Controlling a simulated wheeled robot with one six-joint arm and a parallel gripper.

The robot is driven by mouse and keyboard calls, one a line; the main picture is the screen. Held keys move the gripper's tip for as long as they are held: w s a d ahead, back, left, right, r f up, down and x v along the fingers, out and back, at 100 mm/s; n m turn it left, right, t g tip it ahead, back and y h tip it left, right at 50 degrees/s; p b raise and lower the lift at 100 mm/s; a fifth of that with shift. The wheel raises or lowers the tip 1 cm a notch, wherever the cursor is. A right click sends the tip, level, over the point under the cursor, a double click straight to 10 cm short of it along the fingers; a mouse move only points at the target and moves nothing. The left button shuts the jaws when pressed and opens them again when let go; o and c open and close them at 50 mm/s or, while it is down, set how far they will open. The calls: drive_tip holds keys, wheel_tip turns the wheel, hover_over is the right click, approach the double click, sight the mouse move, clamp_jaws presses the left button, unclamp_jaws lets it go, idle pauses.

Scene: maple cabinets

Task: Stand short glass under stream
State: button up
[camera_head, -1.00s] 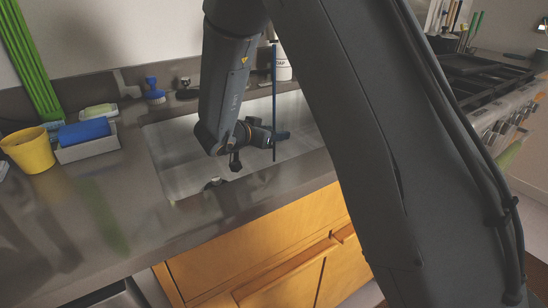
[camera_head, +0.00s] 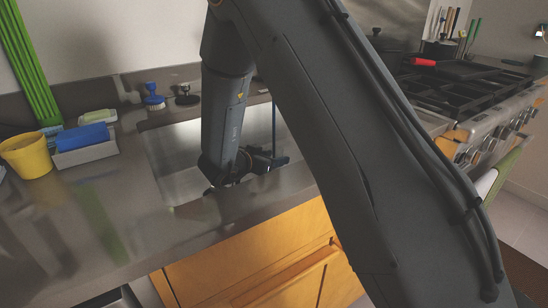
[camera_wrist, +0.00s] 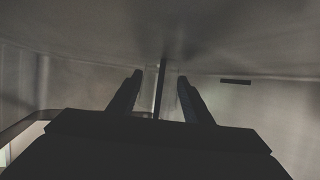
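My gripper (camera_head: 272,161) is low over the sink (camera_head: 178,160), near its front side, and partly hidden behind my arm. In the wrist view its two fingers (camera_wrist: 160,77) stand apart. Faint pale, see-through edges show between them. They may belong to a short glass, but it is too dark to tell, or to tell whether the fingers touch anything. A thin dark upright line (camera_wrist: 161,80) runs between the fingers in the wrist view. A thin bluish upright line (camera_head: 274,125) stands beside the gripper in the head view; it may be the stream. The faucet is not clearly visible.
A yellow cup (camera_head: 27,155) and a white caddy with a blue sponge (camera_head: 83,136) stand on the counter at left. Brushes (camera_head: 153,97) stand behind the sink. A stove (camera_head: 465,95) is at right. The counter in front of the caddy is clear.

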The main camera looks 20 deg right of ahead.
drive_tip(key=o, duration=0.4)
drive_tip(key=shift+c, duration=0.2)
drive_tip(key=shift+r, duration=0.1)
drive_tip(key=v, duration=0.7)
drive_tip(key=shift+s+a+r, duration=0.15)
drive_tip(key=shift+r, duration=0.05)
drive_tip(key=shift+r+p, duration=0.1)
drive_tip(key=shift+p, duration=0.25)
